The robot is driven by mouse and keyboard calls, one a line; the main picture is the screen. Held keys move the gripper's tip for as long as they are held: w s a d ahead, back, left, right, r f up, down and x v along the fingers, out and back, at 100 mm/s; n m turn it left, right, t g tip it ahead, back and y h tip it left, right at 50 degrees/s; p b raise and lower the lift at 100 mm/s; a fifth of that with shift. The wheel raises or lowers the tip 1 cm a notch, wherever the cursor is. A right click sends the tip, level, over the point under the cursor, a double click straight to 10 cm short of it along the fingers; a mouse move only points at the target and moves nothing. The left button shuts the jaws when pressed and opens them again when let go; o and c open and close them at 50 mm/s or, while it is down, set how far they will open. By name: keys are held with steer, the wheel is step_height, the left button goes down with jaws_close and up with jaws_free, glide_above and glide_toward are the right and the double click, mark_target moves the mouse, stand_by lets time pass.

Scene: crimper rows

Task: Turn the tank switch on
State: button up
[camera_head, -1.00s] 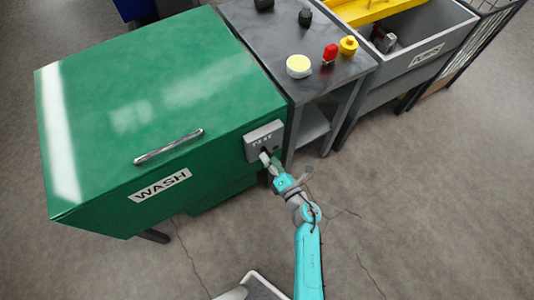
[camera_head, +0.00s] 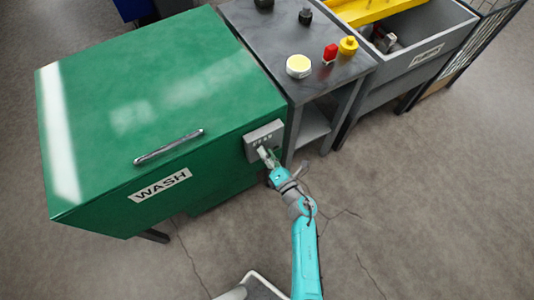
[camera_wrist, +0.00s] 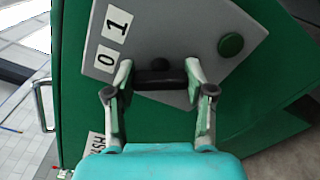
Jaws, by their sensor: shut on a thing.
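The grey switch panel (camera_head: 262,131) is on the right end of the green WASH tank (camera_head: 160,85). In the wrist view the panel (camera_wrist: 190,25) carries a black switch handle (camera_wrist: 160,78) and white labels 0 (camera_wrist: 104,59) and 1 (camera_wrist: 117,23). My gripper (camera_head: 264,153) is at the panel's lower part. In the wrist view my gripper's fingers (camera_wrist: 159,78) stand at either end of the handle, shut on it. The handle lies nearly level across that picture. In the head view my gripper hides it.
A green round button (camera_wrist: 230,45) sits on the panel beside the switch. A grey table (camera_head: 325,70) with a yellow-topped part (camera_head: 299,66), a red part (camera_head: 330,52) and other small parts stands right of the tank. The floor in front is clear.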

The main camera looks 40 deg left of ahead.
steer(key=m, duration=0.5)
steer(key=shift+m, duration=0.4)
steer(key=m, duration=0.5)
steer(key=shift+m, duration=0.7)
steer(key=o, duration=1.2)
steer(key=shift+c, duration=0.2)
steer(key=shift+d, duration=0.1)
steer(key=v, duration=1.2)
